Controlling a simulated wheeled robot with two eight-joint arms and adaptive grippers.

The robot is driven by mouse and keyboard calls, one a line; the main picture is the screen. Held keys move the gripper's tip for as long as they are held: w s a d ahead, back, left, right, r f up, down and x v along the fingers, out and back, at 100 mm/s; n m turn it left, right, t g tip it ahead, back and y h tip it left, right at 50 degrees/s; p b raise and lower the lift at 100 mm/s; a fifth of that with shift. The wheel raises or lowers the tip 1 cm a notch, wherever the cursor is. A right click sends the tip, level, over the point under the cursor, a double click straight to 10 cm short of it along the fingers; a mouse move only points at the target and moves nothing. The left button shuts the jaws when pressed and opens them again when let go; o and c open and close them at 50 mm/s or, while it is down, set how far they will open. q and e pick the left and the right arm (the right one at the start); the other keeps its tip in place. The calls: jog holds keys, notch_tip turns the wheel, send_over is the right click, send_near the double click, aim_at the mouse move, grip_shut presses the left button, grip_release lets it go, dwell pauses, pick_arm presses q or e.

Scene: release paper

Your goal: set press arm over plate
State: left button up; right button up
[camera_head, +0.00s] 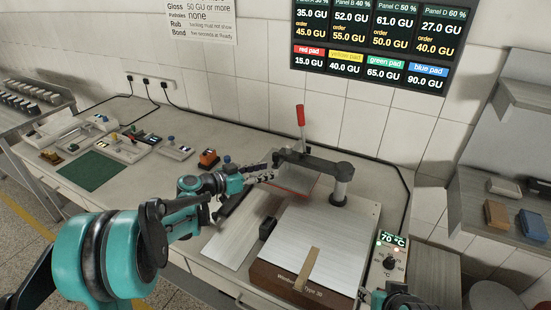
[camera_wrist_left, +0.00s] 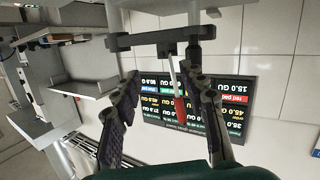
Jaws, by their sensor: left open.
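The press has a dark press arm (camera_head: 318,164) on a post (camera_head: 339,187), with an upright red handle (camera_head: 300,116). A flat pressing head (camera_head: 295,182) with a red edge hangs under the arm, behind and left of the plate. The pale plate (camera_head: 325,235) lies on a brown base. My left gripper (camera_head: 268,175) is open at the left end of the press arm. In the left wrist view, the red handle (camera_wrist_left: 180,108) appears between its spread fingers (camera_wrist_left: 162,95); contact cannot be told. Part of my right arm shows at the lower right edge; its fingers are not clear.
A temperature control box (camera_head: 389,258) reading 70 °C stands right of the press. A green mat (camera_head: 92,171) and small trays lie on the left of the bench. A shelf (camera_head: 500,215) with coloured blocks is at the right.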

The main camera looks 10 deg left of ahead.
aim_at(275, 162)
pick_arm(q)
jog(key=w, duration=0.2)
jog(key=w+f+m+t+h+b, duration=0.1)
jog(key=w, duration=0.2)
jog(key=w+d+t, duration=0.1)
jog(key=w, duration=0.2)
jog(key=shift+w+f+h+b, duration=0.2)
jog(key=shift+w+h+b, duration=0.05)
jog(key=shift+h+b, duration=0.05)
jog(key=shift+w+d+r, duration=0.1)
jog(key=shift+w+d, duration=0.4)
jog(key=shift+d, duration=0.05)
grip_shut()
